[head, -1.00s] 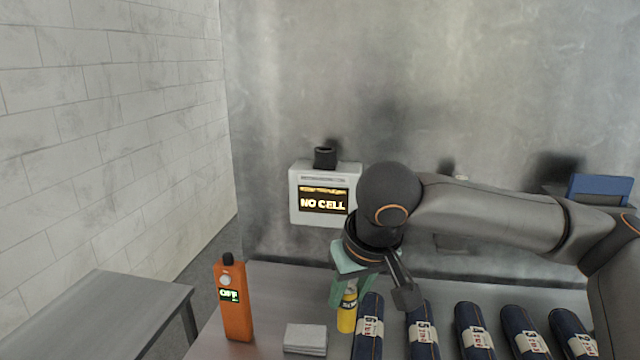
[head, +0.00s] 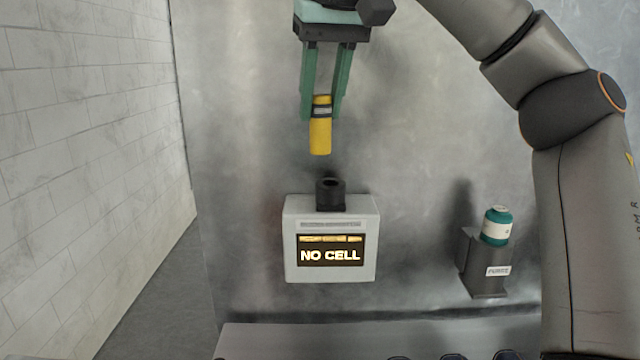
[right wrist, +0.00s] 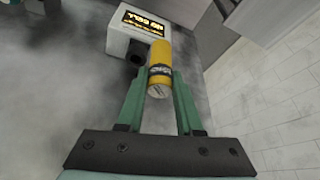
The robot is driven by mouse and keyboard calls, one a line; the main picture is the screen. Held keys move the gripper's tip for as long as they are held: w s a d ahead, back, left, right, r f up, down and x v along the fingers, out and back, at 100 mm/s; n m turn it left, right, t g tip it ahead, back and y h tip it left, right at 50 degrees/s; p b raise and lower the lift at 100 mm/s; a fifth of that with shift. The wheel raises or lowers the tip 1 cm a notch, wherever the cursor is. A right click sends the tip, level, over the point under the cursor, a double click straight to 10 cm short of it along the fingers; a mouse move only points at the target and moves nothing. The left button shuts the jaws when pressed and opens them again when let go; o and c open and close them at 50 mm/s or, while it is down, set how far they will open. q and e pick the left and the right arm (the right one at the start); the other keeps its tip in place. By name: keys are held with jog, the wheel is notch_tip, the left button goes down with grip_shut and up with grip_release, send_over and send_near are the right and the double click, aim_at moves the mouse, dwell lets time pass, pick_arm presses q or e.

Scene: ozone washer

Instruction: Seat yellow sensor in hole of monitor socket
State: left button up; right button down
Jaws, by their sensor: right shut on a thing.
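My right gripper (head: 322,112) hangs from the top of the head view, its green fingers shut on the yellow sensor (head: 320,140). The sensor is a yellow cylinder with a dark and silver band, held nearly upright. The monitor (head: 290,240) is a white box on the wall, its screen reading "NO CELL". Its black socket (head: 330,196) stands on top with the hole facing up. The sensor is above the socket, slightly left in the picture, with a gap between them. In the right wrist view the sensor (right wrist: 159,68) points toward the monitor (right wrist: 121,42) and partly overlaps it. My left gripper is not in view.
A grey wall bracket (head: 483,262) holding a teal and white bottle (head: 496,226) is right of the monitor. The table edge (head: 270,340) runs below, with tops of dark rolls at the bottom. The wall around the socket is clear.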

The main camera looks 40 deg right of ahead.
jog(key=shift+w+d+f, duration=1.45)
jog(key=shift+d+f, duration=0.25)
jog(key=shift+f, duration=0.45)
jog(key=shift+w+d+f, duration=1.5)
jog(key=shift+d+f, duration=0.15)
jog(key=shift+f, duration=0.45)
jog(key=shift+w+d+f, duration=1.45)
jog(key=shift+d+f, duration=0.25)
jog(key=shift+f, duration=0.45)
jog(key=shift+f, duration=0.2)
jog(key=c, duration=0.6)
grip_release()
jog(key=shift+o, duration=0.2)
